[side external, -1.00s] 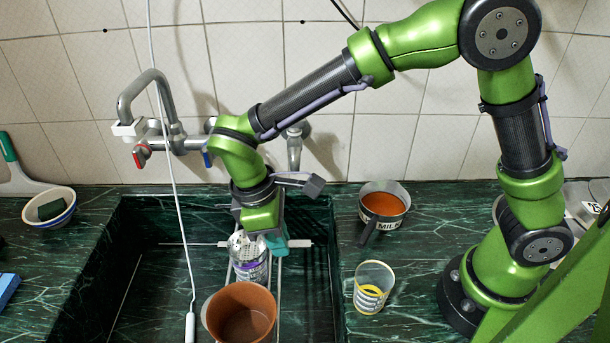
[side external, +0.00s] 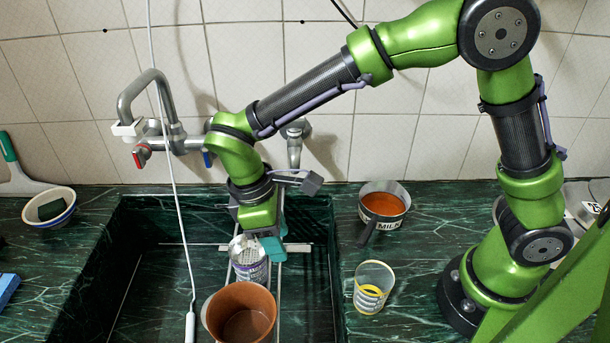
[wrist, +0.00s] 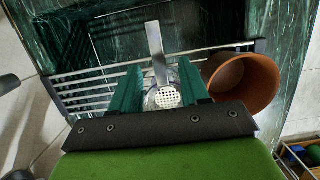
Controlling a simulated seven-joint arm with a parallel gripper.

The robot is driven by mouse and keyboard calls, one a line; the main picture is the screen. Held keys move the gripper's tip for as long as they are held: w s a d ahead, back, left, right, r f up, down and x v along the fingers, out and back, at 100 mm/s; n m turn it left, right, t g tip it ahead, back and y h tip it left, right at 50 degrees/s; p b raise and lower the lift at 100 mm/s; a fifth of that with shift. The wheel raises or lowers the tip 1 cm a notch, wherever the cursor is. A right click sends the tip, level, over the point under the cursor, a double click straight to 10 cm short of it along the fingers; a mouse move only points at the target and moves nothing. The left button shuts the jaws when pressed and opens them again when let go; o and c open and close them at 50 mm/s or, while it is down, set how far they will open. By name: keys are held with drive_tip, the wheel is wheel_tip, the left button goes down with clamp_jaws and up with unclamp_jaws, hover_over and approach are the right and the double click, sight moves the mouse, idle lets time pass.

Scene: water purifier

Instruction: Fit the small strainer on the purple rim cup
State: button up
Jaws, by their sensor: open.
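The small strainer (side external: 243,248), metal with a perforated bowl, is at the purple rim cup (side external: 262,271) on the sink rack. In the wrist view the strainer's bowl (wrist: 168,97) lies between my fingertips, and its flat metal handle points away over the rack. I cannot tell whether it is seated squarely on the rim. The cup is mostly hidden in the wrist view. My gripper (side external: 262,242) is low over the strainer and cup. Its teal fingers (wrist: 160,88) are open, one on each side of the strainer bowl.
A brown pot (side external: 240,312) stands close in front of the cup. A yellow-rim glass (side external: 373,285) and a MILK pan (side external: 384,212) stand on the right counter. A white cord (side external: 176,215) hangs left of the cup. The tap (side external: 150,110) is behind; the left sink is clear.

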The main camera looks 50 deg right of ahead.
sight(255, 254)
drive_tip(key=v, duration=1.5)
drive_tip(key=shift+r, duration=0.3)
drive_tip(key=shift+w+a, duration=0.1)
drive_tip(key=shift+w, duration=0.1)
drive_tip(key=s+d+m+t+y, duration=0.1)
drive_tip(key=s+d+m+t, duration=0.2)
drive_tip(key=d, duration=0.4)
drive_tip(key=s+d+m+t+y, duration=0.1)
drive_tip(key=s+d+m+t, duration=0.2)
drive_tip(key=d, duration=0.4)
drive_tip(key=s+d+f+m+t+y, duration=0.1)
drive_tip(key=s+d+m+t, duration=0.2)
drive_tip(key=d+m, duration=0.4)
drive_tip(key=shift+s+d+y, duration=0.2)
drive_tip(key=shift+s+y, duration=0.2)
drive_tip(key=shift+s, duration=0.3)
